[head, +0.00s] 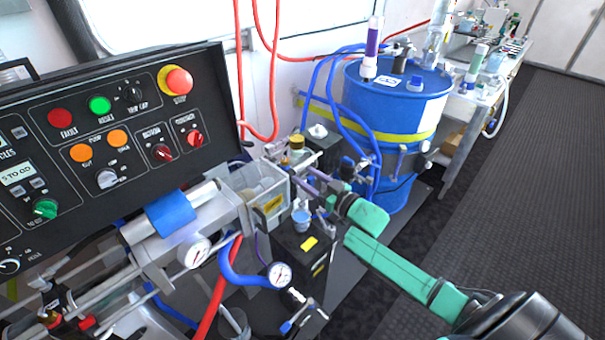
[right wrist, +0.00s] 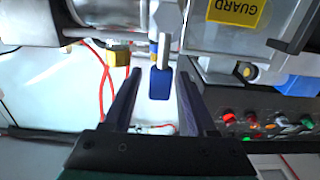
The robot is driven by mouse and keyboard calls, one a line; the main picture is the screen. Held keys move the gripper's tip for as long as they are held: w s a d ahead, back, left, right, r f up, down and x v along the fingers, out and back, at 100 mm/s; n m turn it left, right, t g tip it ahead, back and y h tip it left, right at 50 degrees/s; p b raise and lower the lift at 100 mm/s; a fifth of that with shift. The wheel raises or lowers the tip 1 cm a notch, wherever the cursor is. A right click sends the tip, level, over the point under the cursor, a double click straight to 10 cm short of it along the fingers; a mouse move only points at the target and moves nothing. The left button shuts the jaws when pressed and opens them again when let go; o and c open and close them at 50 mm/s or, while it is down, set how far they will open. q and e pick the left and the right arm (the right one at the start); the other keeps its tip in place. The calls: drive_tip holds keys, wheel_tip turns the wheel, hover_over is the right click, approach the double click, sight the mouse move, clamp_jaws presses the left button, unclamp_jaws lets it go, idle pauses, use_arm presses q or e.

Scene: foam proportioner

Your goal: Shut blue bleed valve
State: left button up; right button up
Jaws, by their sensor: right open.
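The blue bleed valve handle (right wrist: 160,83), a short blue grip on a metal stem, shows in the right wrist view. It hangs between the two dark fingers of my right gripper (right wrist: 159,76), with gaps on both sides. In the head view my right gripper (head: 318,182) reaches in from the right beside the clear guard box (head: 262,190); its fingers are apart. I cannot clearly pick out the valve handle there among the fittings and fingers. My left gripper is not in view.
A black control panel (head: 120,120) with buttons and knobs stands at left. A blue drum (head: 395,105) stands behind my right gripper. Pressure gauges (head: 280,274), red hoses (head: 240,75) and blue hoses (head: 240,272) crowd the area. Floor (head: 510,170) at right is clear.

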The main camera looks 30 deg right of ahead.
drive_tip(key=shift+x, duration=1)
drive_tip(key=shift+c, duration=0.3)
clamp_jaws()
drive_tip(key=shift+s+f, duration=0.1)
